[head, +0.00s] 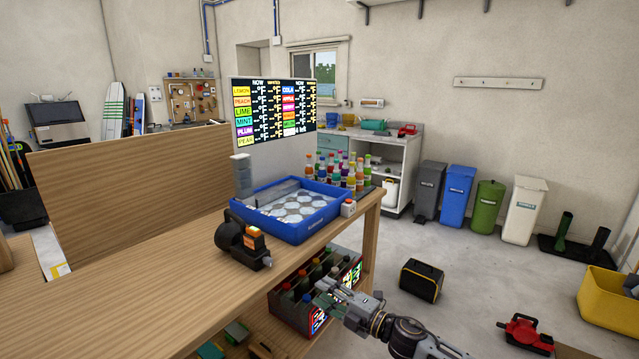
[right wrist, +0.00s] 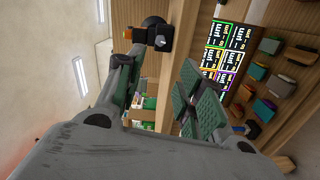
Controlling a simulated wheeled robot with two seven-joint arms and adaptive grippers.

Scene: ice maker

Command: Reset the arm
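My right arm comes in from the bottom right of the head view, with the right gripper (head: 328,297) in front of the bottle crate under the bench. In the right wrist view the right gripper (right wrist: 155,85) has its fingers spread apart, with nothing between them. My left gripper is not in view. A blue tray (head: 292,232) of round pale items sits on the wooden bench (head: 180,295). A black device with an orange top (head: 243,240) stands in front of the tray.
A crate of bottles (head: 318,322) sits on the lower shelf, close to the right gripper. Colourful bottles (head: 345,172) and a label board (head: 274,108) stand behind the tray. A black case (head: 421,281) is on the floor, with open floor around it.

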